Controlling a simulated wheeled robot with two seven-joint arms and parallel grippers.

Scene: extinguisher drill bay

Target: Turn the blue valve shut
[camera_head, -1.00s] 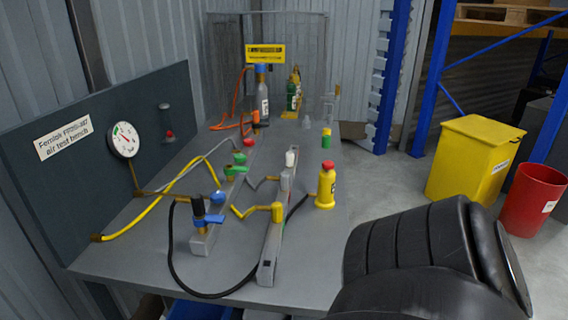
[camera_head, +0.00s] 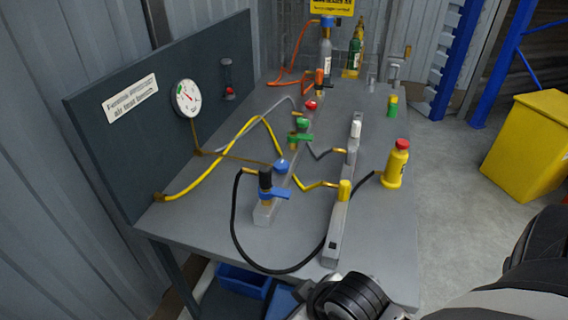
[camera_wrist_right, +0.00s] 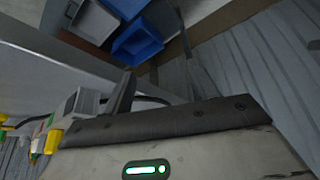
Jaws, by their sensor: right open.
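The lever points to the right. A round blue knob (camera_head: 281,166) is just behind it. My right arm is at the bottom of the head view, in front of the bench, apart from the valve; its fingers are hidden there. In the right wrist view my right gripper (camera_wrist_right: 157,88) is open and empty. My left gripper is not in view.
A green-handled valve (camera_head: 300,137) stands behind the blue one. A black hose loops around the front. Blue bins (camera_head: 244,281) are below the bench (camera_head: 195,240), also in the wrist view (camera_wrist_right: 138,40).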

